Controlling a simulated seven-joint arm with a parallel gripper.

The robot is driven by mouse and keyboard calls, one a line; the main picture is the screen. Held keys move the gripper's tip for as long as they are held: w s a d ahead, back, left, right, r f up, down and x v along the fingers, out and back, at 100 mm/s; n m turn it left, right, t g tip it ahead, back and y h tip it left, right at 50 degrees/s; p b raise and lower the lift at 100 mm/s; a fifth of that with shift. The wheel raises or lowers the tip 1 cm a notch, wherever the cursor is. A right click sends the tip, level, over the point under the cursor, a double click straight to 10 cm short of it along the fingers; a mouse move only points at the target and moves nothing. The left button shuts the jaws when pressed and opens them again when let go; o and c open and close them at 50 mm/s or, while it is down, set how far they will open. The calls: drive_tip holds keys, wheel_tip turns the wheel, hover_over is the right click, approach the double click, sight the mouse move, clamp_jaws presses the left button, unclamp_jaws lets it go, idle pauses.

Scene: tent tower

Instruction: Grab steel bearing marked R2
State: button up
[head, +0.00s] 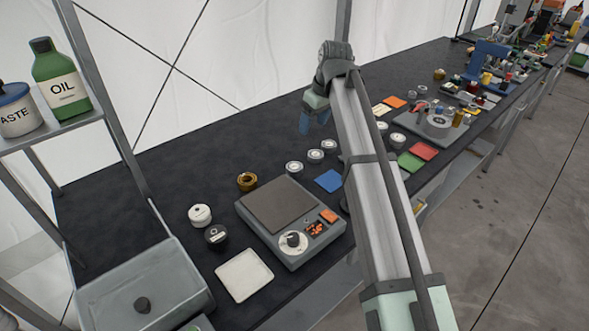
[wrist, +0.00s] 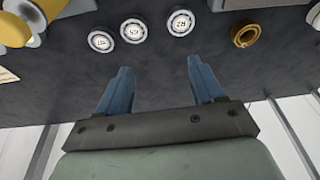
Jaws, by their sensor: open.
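Three steel bearings with white labelled faces lie in a slanted row on the dark bench. In the wrist view the rightmost bearing, whose label appears to read R2 (wrist: 181,23), lies beside a brass ring. By that order it is the row's nearest one in the head view (head: 294,168). The middle bearing (wrist: 133,31) and the left bearing (wrist: 102,41) have labels too small to read surely. My gripper (wrist: 160,65) has its blue fingers apart with nothing between them. In the head view my gripper (head: 314,123) hangs above the bench, behind the row, clear of the bearings.
The brass ring (head: 247,181) lies left of the row. A scale (head: 325,245) stands in front, with a blue square (head: 328,181) to its right. A white jar (head: 200,215) and a dark jar (head: 216,237) stand at left. The bench behind the row is clear.

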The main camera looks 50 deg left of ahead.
drive_tip(key=s+f+n+h, duration=0.1)
drive_tip(key=s+n+h, duration=0.1)
drive_tip(key=s, duration=0.3)
hover_over(294, 166)
drive_tip(key=d, duration=0.2)
drive_tip(key=f, duration=0.7)
drive_tip(key=shift+a+f, duration=0.2)
drive_tip(key=shift+f, duration=0.15)
drive_tip(key=shift+a+f, duration=0.2)
drive_tip(key=shift+f, duration=0.8)
drive_tip(key=shift+a+f, duration=0.2)
drive_tip(key=shift+f, duration=0.75)
drive_tip(key=shift+a+f, duration=0.2)
drive_tip(key=shift+f, duration=0.8)
drive_tip(key=shift+c, duration=0.3)
drive_tip(key=c, duration=0.9)
drive_tip(key=shift+o, duration=0.2)
drive_tip(key=shift+r, duration=0.15)
